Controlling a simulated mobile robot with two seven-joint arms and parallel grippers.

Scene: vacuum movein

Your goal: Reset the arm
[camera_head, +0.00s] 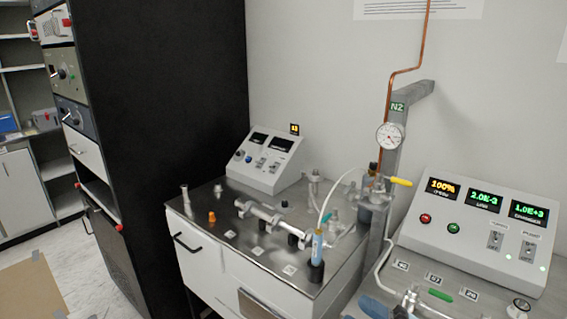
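Neither of my grippers shows in the head view, and I see no part of either arm. A steel-topped bench (225,236) stands in the middle with a tube assembly (268,215) lying across it. A small blue-and-white bottle (317,247) stands upright in a black holder near the bench's right front edge. A yellow-handled valve (400,182) sits by the grey post at the back right.
A control box (268,163) stands at the back of the bench. A console with lit displays (480,225) is at the right, with a green-handled valve (440,295) below it. A tall black rack (165,110) stands at the left. Floor shows at the lower left.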

